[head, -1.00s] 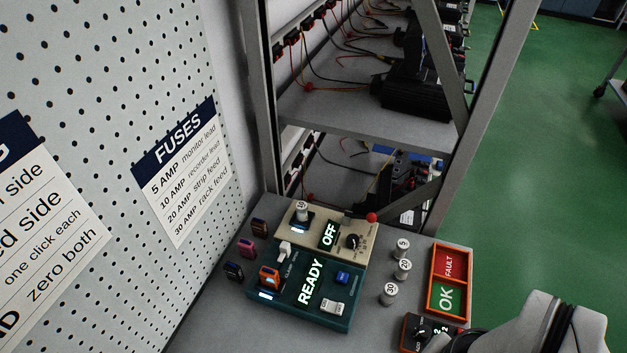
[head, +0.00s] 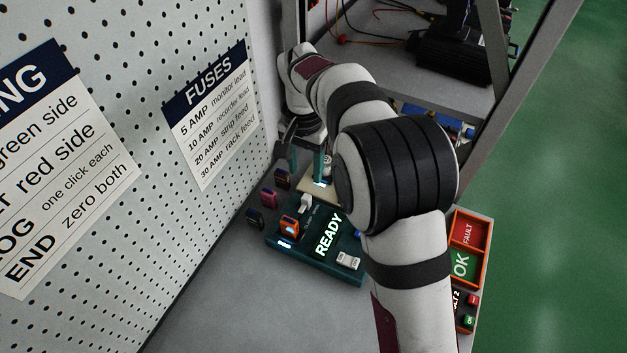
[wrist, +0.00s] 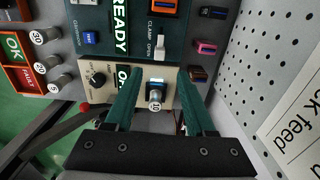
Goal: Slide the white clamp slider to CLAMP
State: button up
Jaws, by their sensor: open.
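In the wrist view the slider (wrist: 160,46) is beside the word OPEN, with CLAMP printed farther up. My gripper (head: 306,177) is open and points down over the beige unit. In the wrist view its two teal fingers (wrist: 161,78) straddle the fuse marked 10 (wrist: 155,97), with a gap on both sides. The slider lies just beyond the fingertips, untouched. My arm hides much of the beige unit in the head view.
The READY display (head: 328,234) is lit on the teal unit. An orange tray with FAULT and OK tiles (head: 485,252) is at right. The bench front (head: 225,300) is clear.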

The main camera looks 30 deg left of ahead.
aim_at(306, 197)
notch_tip(306, 197, down, 11)
jog(key=shift+c, duration=0.2)
grip_shut()
jog(key=shift+r, duration=0.1)
dwell(1.2)
